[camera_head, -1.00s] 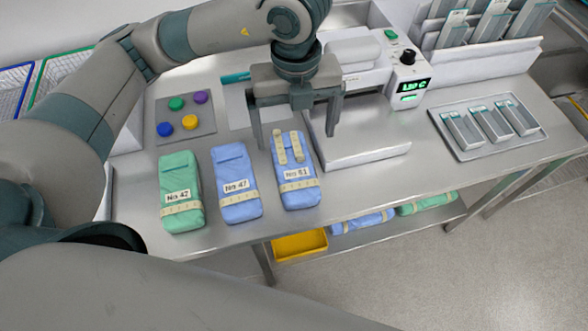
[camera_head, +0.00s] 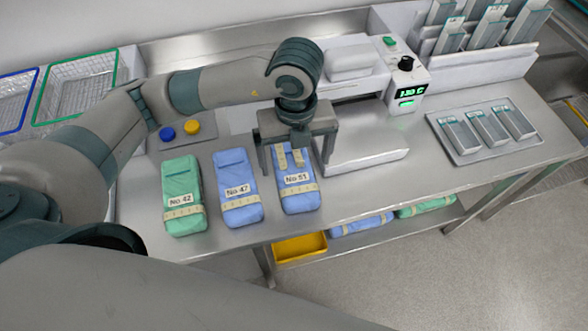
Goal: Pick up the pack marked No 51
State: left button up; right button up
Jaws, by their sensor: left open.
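The pack marked No 51 (camera_head: 298,197) is blue with pale measuring-tape-like bands and lies on the steel table, the rightmost of three packs. My left gripper (camera_head: 295,170) is open and points down over the upper part of this pack, one finger near each long side. It appears empty, and I cannot tell whether its fingers touch the pack. The gripper hides the pack's far end. The label stays readable. My right gripper does not show.
The blue No 47 pack (camera_head: 237,199) lies close to the left, then the green No 42 pack (camera_head: 182,206). A sealing machine (camera_head: 405,82) stands behind right. A tray with narrow boxes (camera_head: 463,158) sits on the right. Wire baskets (camera_head: 85,88) stand back left.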

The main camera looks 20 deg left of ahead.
aim_at(297, 178)
pick_arm(q)
notch_tip(297, 178, down, 4)
jog(key=shift+r+p, duration=0.15)
jog(key=shift+p, duration=0.35)
jog(key=shift+f, duration=0.4)
jog(key=shift+f+p, duration=0.45)
jog(key=shift+p, duration=0.15)
notch_tip(297, 178, down, 4)
jog(key=shift+w+r+p, duration=0.1)
jog(key=shift+w+p, duration=0.05)
jog(key=shift+p, duration=0.85)
jog(key=shift+d+f, duration=0.1)
jog(key=shift+f, duration=0.15)
jog(key=c, duration=1.5)
